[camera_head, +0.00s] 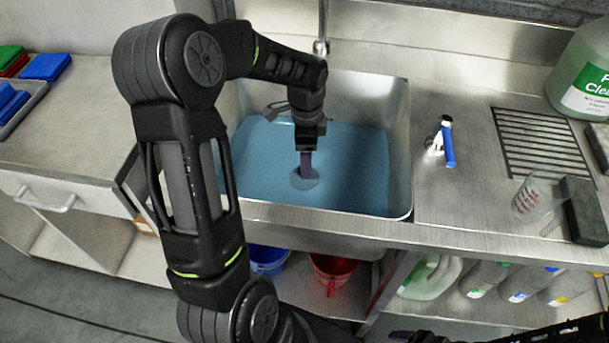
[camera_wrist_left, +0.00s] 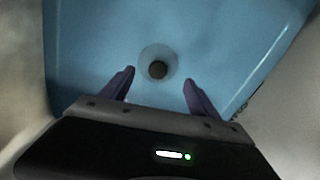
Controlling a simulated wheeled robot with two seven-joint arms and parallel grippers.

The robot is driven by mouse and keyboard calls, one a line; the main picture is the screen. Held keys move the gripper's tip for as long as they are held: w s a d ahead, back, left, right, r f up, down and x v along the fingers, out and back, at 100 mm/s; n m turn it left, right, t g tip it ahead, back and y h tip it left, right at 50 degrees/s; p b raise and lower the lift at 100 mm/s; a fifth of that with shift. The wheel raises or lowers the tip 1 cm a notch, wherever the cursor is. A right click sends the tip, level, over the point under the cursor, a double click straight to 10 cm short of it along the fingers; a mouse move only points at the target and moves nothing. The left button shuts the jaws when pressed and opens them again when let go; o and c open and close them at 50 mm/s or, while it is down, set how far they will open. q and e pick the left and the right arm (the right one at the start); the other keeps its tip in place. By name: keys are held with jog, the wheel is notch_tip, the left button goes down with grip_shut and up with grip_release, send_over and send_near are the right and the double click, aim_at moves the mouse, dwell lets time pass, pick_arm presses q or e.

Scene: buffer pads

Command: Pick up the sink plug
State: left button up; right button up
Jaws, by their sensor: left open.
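The sink plug (camera_head: 304,183) shows as a round grey patch with a darker middle, low in the blue water of the metal sink (camera_head: 400,150). In the left wrist view the plug (camera_wrist_left: 158,69) lies just beyond the space between my fingertips. My left gripper (camera_head: 306,172) points down into the sink over the plug, partly hiding it. Its purple fingers are apart with nothing between them in the left wrist view (camera_wrist_left: 159,80). I cannot tell how far its tips are above the plug. Part of my right gripper (camera_head: 405,336) shows at the bottom edge, mostly cut off.
A faucet (camera_head: 321,46) stands behind the sink. On the right counter are a blue-handled tool (camera_head: 448,146), a clear measuring cup (camera_head: 527,200), a dark block (camera_head: 585,212) and a large cleaner jug (camera_head: 585,75). Blue and red buckets (camera_head: 332,272) stand below the sink.

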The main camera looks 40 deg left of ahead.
pick_arm(q)
jog(key=f, duration=0.5)
jog(key=shift+s+f, duration=0.15)
jog(key=shift+s, duration=0.1)
jog(key=shift+c, duration=0.3)
jog(key=shift+s+d, duration=0.1)
grip_shut()
dwell(0.7)
